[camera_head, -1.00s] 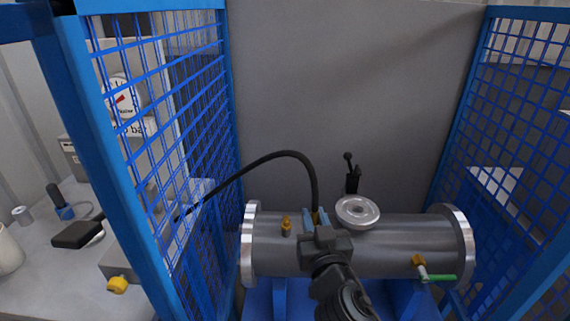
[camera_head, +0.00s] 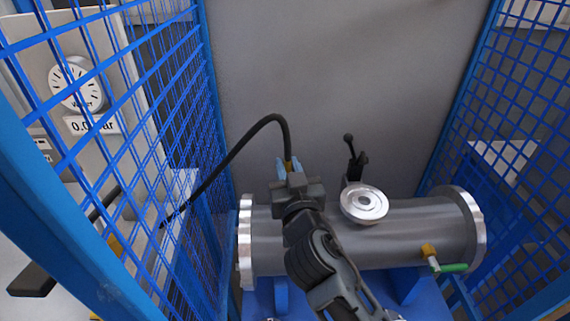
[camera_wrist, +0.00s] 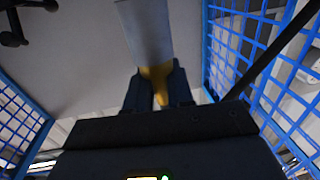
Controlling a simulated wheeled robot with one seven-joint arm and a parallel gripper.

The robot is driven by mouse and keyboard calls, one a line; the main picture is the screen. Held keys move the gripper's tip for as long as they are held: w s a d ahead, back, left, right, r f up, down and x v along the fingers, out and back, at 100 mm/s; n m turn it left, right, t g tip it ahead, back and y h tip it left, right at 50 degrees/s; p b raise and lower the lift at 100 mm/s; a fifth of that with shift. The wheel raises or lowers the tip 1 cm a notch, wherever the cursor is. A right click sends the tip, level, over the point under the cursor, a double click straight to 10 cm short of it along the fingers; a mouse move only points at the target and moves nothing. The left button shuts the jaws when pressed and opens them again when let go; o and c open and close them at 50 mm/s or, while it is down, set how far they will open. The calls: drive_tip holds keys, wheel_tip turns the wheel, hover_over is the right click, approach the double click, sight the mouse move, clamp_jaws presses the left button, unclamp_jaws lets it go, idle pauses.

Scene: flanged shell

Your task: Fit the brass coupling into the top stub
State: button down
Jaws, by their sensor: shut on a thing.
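The brass coupling (camera_head: 288,164) is on the end of a black hose (camera_head: 238,150). My gripper (camera_head: 289,168) is shut on it, above the left part of the grey flanged shell (camera_head: 425,222). In the wrist view the brass coupling (camera_wrist: 156,76) shows between the two dark fingers (camera_wrist: 160,92), with a pale grey cylinder beyond it.
A round silver flanged cap (camera_head: 364,204) stands on the shell right of my gripper, with a black lever (camera_head: 355,160) behind it. A brass fitting with a green handle (camera_head: 446,266) is at the lower right. Blue mesh panels (camera_head: 130,110) flank the shell; the hose passes the left one.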

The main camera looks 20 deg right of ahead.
drive_tip(key=shift+f+b, duration=0.1)
drive_tip(key=shift+b, duration=0.45)
wheel_tip(320, 180, down, 6)
drive_tip(key=b, duration=0.6)
drive_tip(key=shift+r, duration=0.2)
drive_tip(key=shift+b, duration=0.8)
idle(1.5)
drive_tip(key=shift+f+b, duration=2)
drive_tip(key=shift+b, duration=0.3)
drive_tip(key=c, duration=0.9)
unclamp_jaws()
drive_tip(key=shift+s+a+f, duration=0.15)
drive_tip(key=shift+s, duration=0.4)
drive_tip(key=b+v, duration=0.1)
drive_tip(key=v, duration=0.5)
drive_tip(key=shift+s+b, duration=0.35)
drive_tip(key=shift+s, duration=0.05)
